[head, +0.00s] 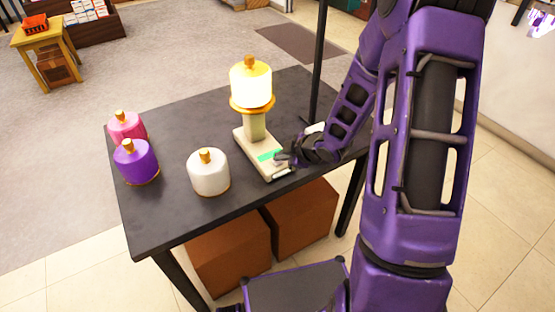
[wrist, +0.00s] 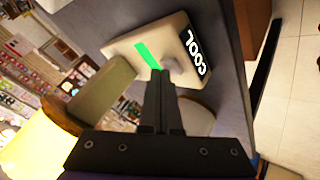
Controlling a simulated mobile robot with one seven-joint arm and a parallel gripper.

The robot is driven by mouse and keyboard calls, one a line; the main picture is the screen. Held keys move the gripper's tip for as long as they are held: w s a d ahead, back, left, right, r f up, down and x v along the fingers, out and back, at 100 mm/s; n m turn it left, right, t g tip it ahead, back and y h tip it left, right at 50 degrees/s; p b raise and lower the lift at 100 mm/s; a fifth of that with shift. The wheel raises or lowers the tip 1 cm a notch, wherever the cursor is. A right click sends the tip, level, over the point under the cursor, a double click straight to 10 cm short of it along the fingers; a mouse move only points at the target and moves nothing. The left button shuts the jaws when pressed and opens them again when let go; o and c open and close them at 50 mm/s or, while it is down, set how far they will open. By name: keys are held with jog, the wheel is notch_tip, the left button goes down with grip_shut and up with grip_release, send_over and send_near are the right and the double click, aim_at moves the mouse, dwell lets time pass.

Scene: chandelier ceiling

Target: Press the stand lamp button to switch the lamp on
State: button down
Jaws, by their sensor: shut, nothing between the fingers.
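The stand lamp has a shade (head: 251,84) that glows bright white-yellow on a beige stem (head: 254,126) and flat base (head: 247,142). In the wrist view the glowing shade (wrist: 35,145), the base (wrist: 128,48), a green strip (wrist: 147,52) and a dark "COOL" label (wrist: 191,55) show. A small raised beige piece (wrist: 180,67) sits on the base beside the fingertips; it may be the button. My gripper (head: 280,159) is shut and empty, with its fingertips (wrist: 160,74) at the base near the green strip. I cannot tell whether they touch it.
White (head: 208,175), purple (head: 136,165) and pink (head: 126,130) lamp-like jars stand on the left of the dark table (head: 172,218). A black pole (head: 319,60) rises at the back right. Brown boxes (head: 230,252) sit beneath the table. The table's back left is clear.

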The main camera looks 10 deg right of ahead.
aim_at(280, 163)
jog(key=shift+r, duration=0.35)
notch_tip(280, 163, up, 6)
jog(key=p, duration=0.5)
jog(key=shift+p, duration=0.4)
